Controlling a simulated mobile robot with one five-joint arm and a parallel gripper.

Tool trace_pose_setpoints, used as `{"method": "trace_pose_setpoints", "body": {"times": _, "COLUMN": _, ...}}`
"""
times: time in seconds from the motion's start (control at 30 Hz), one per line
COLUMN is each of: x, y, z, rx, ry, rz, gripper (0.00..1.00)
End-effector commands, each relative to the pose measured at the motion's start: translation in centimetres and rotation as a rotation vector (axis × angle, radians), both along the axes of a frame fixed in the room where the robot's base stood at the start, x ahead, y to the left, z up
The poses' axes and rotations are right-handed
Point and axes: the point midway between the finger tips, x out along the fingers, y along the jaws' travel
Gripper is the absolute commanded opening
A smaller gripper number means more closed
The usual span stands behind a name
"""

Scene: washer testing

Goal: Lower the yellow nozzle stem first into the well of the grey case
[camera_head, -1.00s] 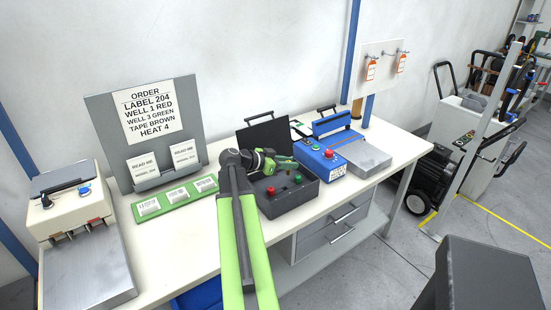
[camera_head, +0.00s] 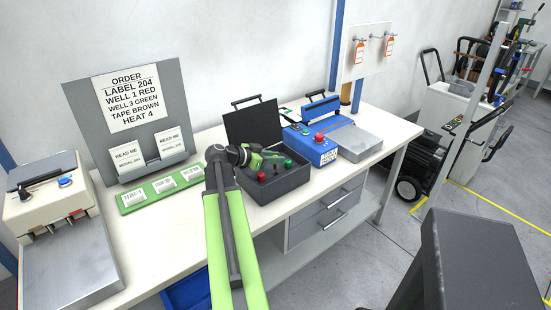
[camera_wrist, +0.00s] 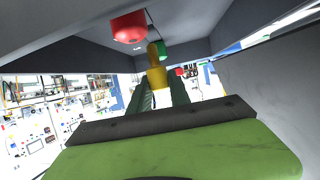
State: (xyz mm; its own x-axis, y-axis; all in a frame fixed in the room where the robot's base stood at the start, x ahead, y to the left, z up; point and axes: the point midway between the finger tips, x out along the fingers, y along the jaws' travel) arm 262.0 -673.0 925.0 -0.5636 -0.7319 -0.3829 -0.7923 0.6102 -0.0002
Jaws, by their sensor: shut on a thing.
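The grey case (camera_head: 291,182) stands on the bench with its dark lid (camera_head: 252,124) open. My gripper (camera_head: 272,157) is over the open case and shows in the wrist view (camera_wrist: 160,92). It is shut on the yellow nozzle (camera_wrist: 157,76), which sits between the fingertips in the wrist view. I cannot pick out the yellow nozzle in the head view. A red nozzle (camera_wrist: 128,27) and a green nozzle (camera_wrist: 161,48) are close by inside the case. They also show in the head view, red (camera_head: 261,176) and green (camera_head: 288,162). The well and the stem's tip are hidden.
Case walls (camera_wrist: 270,75) rise close on both sides in the wrist view. A blue machine (camera_head: 315,149) stands right of the case. A green label tray (camera_head: 160,190) and order board (camera_head: 130,130) stand left, then a cream machine (camera_head: 60,205).

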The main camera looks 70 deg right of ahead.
Motion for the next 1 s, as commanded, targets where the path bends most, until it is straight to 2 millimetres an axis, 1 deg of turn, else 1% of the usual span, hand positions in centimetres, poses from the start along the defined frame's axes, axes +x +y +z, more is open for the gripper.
{"method": "trace_pose_setpoints", "body": {"times": 0.03, "x": 0.0, "y": 0.0, "z": -0.9, "rx": 0.0, "ry": 0.0, "rz": 0.0, "gripper": 0.0}}
{"method": "trace_pose_setpoints", "body": {"times": 0.2, "x": 0.0, "y": 0.0, "z": -1.6, "rx": 0.0, "ry": 0.0, "rz": -0.001, "gripper": 0.0}}
{"method": "trace_pose_setpoints", "body": {"times": 0.77, "x": -0.1, "y": 0.0, "z": -1.5, "rx": 0.0, "ry": 0.0, "rz": -0.002, "gripper": 0.0}}
{"method": "trace_pose_setpoints", "body": {"times": 1.0, "x": -0.2, "y": 0.0, "z": -1.9, "rx": 0.0, "ry": 0.0, "rz": -0.002, "gripper": 0.0}}
